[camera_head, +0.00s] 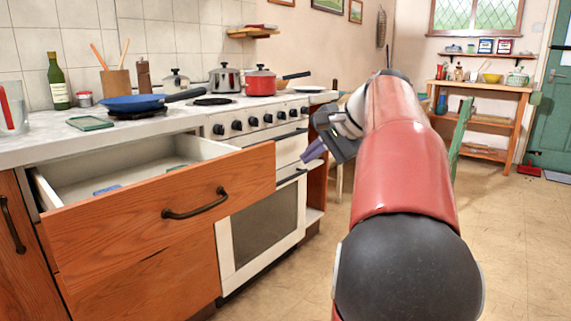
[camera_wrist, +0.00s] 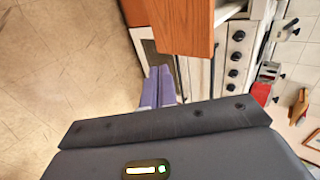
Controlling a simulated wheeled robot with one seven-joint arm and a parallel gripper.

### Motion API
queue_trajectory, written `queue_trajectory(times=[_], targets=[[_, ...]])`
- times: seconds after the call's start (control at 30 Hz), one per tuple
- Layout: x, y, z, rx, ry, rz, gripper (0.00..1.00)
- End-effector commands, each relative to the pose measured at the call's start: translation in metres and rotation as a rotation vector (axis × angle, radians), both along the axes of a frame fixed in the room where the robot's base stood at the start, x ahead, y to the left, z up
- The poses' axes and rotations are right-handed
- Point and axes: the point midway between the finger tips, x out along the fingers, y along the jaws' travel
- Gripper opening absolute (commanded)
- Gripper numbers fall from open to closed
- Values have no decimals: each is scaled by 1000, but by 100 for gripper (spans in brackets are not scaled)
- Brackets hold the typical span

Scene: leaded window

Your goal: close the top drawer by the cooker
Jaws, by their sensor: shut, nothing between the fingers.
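The top drawer (camera_head: 160,205) is a wooden-fronted drawer left of the cooker, pulled well out, with its pale inside showing. Its dark curved handle (camera_head: 195,204) is on the front. A small blue item lies inside. In the wrist view the drawer front (camera_wrist: 180,25) stands at the top, beyond the fingers. My gripper (camera_head: 313,150) is to the right of the drawer, in front of the cooker, apart from the drawer front. Its purple fingers (camera_wrist: 158,88) are shut together with nothing between them. The white cooker (camera_head: 265,225) has black knobs and an oven door.
A red pot (camera_head: 261,82) and other pots stand on the hob. A wooden shelf unit (camera_head: 480,90) stands at the back right. The tiled floor (camera_head: 510,240) at right is clear.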

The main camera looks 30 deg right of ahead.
Motion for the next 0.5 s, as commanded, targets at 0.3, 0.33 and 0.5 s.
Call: queue_trajectory(times=[0.3,0.33,0.5], targets=[[45,17,-47,1,3,5,0],[50,18,-51,0,3,4,0],[76,26,-61,-2,1,7,0]])
